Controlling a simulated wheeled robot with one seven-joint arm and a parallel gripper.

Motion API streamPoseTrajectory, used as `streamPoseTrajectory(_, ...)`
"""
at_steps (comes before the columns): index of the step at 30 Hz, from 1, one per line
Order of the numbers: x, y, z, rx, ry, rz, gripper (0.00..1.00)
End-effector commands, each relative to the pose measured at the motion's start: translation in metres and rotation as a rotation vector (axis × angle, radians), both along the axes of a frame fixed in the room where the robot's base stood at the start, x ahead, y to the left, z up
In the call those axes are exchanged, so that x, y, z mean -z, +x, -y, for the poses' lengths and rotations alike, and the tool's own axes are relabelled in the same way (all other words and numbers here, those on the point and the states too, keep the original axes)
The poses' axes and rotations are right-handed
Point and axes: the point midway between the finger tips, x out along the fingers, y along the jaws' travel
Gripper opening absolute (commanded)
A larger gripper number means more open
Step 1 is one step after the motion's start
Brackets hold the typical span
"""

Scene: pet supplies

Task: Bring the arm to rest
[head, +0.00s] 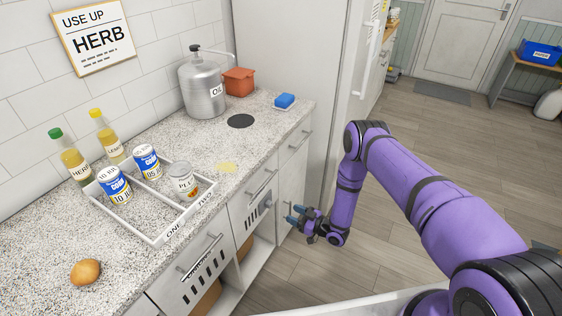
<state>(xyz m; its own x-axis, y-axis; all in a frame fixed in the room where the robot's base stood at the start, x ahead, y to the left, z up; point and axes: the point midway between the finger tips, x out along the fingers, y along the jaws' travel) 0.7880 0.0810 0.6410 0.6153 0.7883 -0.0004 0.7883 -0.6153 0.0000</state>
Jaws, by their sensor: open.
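My purple arm (440,210) reaches in from the lower right, bent at the elbow, with its forearm hanging down. My gripper (292,214) is in front of the cabinet fronts, to the right of the counter's front edge.
Open floor (430,140) lies at the right.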

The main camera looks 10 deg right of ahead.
Motion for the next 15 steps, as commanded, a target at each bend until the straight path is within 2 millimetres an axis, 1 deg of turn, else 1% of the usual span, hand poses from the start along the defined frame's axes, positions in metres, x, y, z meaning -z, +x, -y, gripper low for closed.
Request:
streamPoseTrajectory(2,0.0,0.0,0.0,0.0,0.0,0.0,0.53)
streamPoseTrajectory(5,-0.005,0.006,0.0,0.003,-0.011,0.001,0.53)
streamPoseTrajectory(8,-0.021,0.022,0.002,0.012,-0.045,0.001,0.53)
streamPoseTrajectory(11,-0.047,0.047,0.005,0.032,-0.102,-0.005,0.53)
streamPoseTrajectory(12,-0.06,0.058,0.007,0.041,-0.128,-0.008,0.53)
streamPoseTrajectory(14,-0.08,0.073,0.011,0.059,-0.168,-0.014,0.53)
streamPoseTrajectory(15,-0.093,0.083,0.013,0.07,-0.193,-0.019,0.53)
